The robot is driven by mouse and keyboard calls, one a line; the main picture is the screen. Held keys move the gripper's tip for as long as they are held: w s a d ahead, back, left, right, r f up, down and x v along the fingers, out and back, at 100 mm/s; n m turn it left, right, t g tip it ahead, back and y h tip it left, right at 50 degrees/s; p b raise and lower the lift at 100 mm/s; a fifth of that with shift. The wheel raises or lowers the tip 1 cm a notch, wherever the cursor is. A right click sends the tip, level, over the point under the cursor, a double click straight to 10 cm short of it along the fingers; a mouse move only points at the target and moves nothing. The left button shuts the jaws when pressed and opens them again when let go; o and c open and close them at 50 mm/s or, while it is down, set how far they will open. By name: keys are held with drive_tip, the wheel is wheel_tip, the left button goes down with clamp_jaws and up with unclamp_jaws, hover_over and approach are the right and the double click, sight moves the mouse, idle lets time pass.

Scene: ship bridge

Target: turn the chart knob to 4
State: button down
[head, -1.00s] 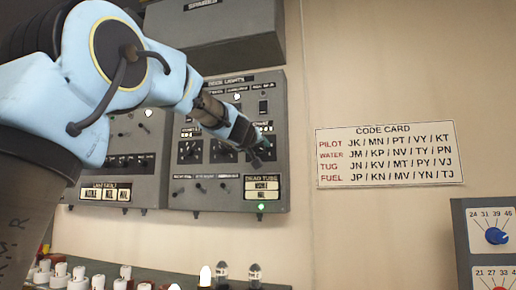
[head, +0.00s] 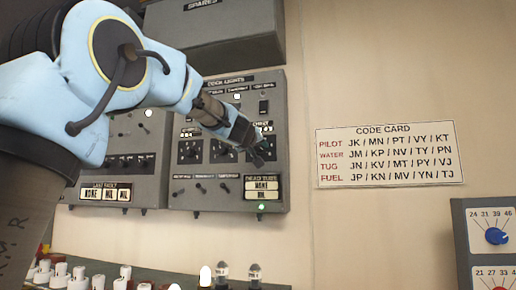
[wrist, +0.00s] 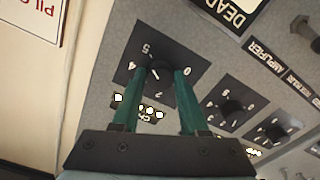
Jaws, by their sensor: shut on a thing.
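The chart knob (wrist: 160,71) is a dark round knob on a black dial plate with white numbers in the wrist view. The 5, 4, 2 and 0 can be read there; its pointer is hard to make out. My gripper (wrist: 159,78) is shut on the knob, one green finger on each side. In the head view my gripper (head: 257,156) reaches the right side of the grey panel and covers the knob. A small chart label (head: 261,127) shows just above it.
Two more dark knobs (wrist: 231,107) sit beside it in the wrist view. A green lamp (head: 261,207) is lit. A code card (head: 390,155) hangs on the clear wall to the right.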

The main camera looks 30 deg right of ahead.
drive_tip(key=n, duration=0.4)
drive_tip(key=shift+n, duration=2.5)
drive_tip(key=shift+c, duration=2.2)
unclamp_jaws()
drive_tip(key=shift+s, duration=0.1)
drive_tip(key=b+v, duration=0.1)
drive_tip(key=v, duration=0.9)
drive_tip(key=shift+s+a, duration=0.25)
